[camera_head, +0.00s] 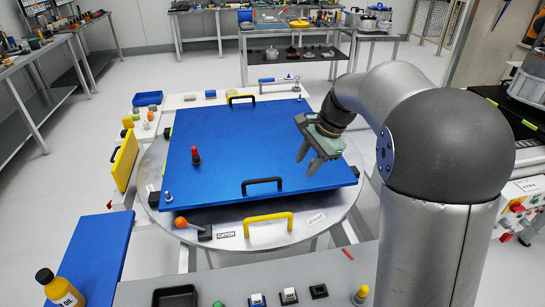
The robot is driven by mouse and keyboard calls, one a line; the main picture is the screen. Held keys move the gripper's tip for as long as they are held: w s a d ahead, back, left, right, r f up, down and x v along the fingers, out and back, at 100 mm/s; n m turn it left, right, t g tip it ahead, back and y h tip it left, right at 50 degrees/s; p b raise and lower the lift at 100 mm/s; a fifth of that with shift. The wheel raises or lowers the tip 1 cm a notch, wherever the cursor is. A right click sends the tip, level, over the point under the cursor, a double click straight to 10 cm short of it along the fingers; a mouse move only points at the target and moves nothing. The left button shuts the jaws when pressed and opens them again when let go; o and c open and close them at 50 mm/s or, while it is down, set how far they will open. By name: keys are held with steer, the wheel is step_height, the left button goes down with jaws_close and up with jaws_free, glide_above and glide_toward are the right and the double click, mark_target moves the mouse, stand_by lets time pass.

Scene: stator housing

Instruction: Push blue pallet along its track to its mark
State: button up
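The blue pallet (240,150) is a large flat plate lying on a round grey turntable (349,205) in the middle of the head view. It has a black handle (262,183) near its front edge and another (240,98) at its back edge. A red-and-black knob (196,155) stands on its left part. My gripper (306,166) is over the pallet's right part, fingers pointing down and left, spread apart with nothing between them. I cannot tell whether the fingertips touch the plate. The track is not clearly visible, and I cannot tell which marking is the pallet's mark.
A yellow handle (268,227) and an orange-knobbed lever (187,225) are at the turntable's front. A yellow panel (125,160) stands to the left. An oil bottle (60,290) stands at the lower left. A black tray (174,297) and push buttons (289,295) line the front bench.

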steer(key=w+a+m, duration=0.3)
steer(key=w+a, duration=0.1)
steer(key=w, duration=0.5)
steer(key=p, duration=0.3)
glide_toward(264, 179)
steer(key=shift+m+y, duration=0.3)
steer(key=x, duration=0.8)
steer(key=shift+d+f, duration=0.15)
steer(key=shift+d, duration=0.05)
jaws_close()
